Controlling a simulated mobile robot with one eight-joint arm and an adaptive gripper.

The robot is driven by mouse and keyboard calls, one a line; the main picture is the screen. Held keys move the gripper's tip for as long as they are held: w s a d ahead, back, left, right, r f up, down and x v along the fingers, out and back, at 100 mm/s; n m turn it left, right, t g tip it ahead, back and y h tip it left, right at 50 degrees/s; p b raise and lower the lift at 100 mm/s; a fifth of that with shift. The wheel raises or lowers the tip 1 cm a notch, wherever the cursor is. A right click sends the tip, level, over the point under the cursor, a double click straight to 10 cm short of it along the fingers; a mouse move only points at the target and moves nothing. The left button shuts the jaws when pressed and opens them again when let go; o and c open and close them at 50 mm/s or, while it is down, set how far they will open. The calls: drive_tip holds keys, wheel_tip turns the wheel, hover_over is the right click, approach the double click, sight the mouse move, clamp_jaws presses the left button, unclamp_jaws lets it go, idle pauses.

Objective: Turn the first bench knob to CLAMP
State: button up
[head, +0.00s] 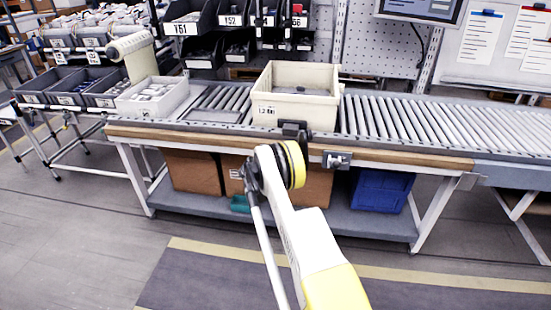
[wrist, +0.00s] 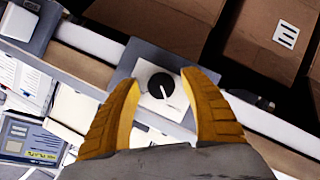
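In the wrist view a round black knob (wrist: 162,85) with a white pointer line sits on a pale square plate (wrist: 147,72) at the bench's front rail. My gripper (wrist: 160,79) has its two orange-brown fingers apart, one on each side of the knob. A gap shows between the knob and each finger, so it is not gripped. The knob's labels are too small to read. In the head view my arm reaches to the bench front and hides the knob. A grey fitting (head: 337,160) is on the wooden front rail just right of my wrist.
A cream tote (head: 264,112) stands on the roller conveyor (head: 430,122) above the rail. Cardboard boxes (head: 193,172) and a blue crate (head: 381,192) sit on the lower shelf. A white bin (head: 140,105) is at the left. The floor in front is clear.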

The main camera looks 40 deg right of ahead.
drive_tip(key=shift+a, duration=0.15)
drive_tip(key=v, duration=1.1)
drive_tip(key=shift+s+a+r, duration=0.15)
drive_tip(key=shift+a+r, duration=0.1)
drive_tip(key=shift+a, duration=0.05)
